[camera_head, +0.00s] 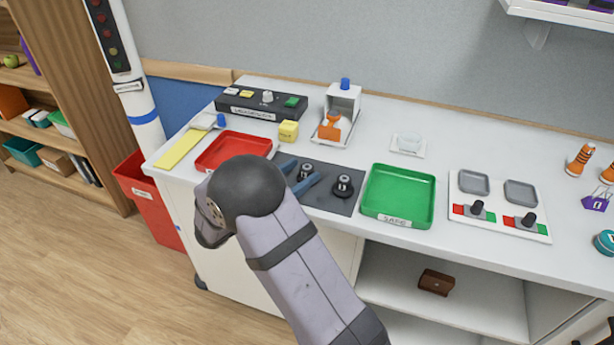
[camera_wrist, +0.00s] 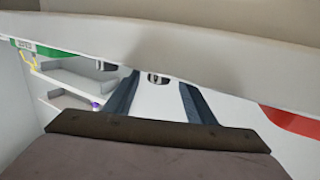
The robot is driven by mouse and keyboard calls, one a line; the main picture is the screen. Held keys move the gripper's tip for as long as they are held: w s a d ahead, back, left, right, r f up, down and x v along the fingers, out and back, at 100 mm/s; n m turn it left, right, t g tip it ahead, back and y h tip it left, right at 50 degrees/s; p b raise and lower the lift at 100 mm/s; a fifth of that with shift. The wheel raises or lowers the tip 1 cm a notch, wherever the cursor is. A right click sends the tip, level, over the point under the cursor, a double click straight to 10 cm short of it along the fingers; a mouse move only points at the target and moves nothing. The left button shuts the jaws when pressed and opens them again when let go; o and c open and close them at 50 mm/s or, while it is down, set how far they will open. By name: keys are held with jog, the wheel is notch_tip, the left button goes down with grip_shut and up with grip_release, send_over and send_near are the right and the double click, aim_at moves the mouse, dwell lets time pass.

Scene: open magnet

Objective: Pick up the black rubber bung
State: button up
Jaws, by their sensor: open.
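Two small black pieces with paler tops stand on a dark grey mat (camera_head: 325,199). One black piece (camera_head: 306,171) is on the left, and the other (camera_head: 343,186) is to its right, near the green tray. I cannot tell for sure which is the rubber bung. My gripper (camera_head: 308,168) is open and empty, its two blue-grey fingers reaching over the mat toward the left piece. In the wrist view a black piece (camera_wrist: 158,77) shows between the open fingers, and another (camera_wrist: 105,65) shows to the left. Whether the fingers touch the left piece is not clear.
A red tray (camera_head: 232,139) lies left of the mat and a green tray (camera_head: 399,213) right of it. Behind stand a yellow cube (camera_head: 288,131), a black panel (camera_head: 262,106) and a white stand with an orange piece (camera_head: 331,130). A white switch board (camera_head: 497,228) is farther right.

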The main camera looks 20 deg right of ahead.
aim_at(312, 165)
jog(key=shift+p+x, duration=0.95)
jog(key=shift+x, duration=2.55)
jog(key=c, duration=1.2)
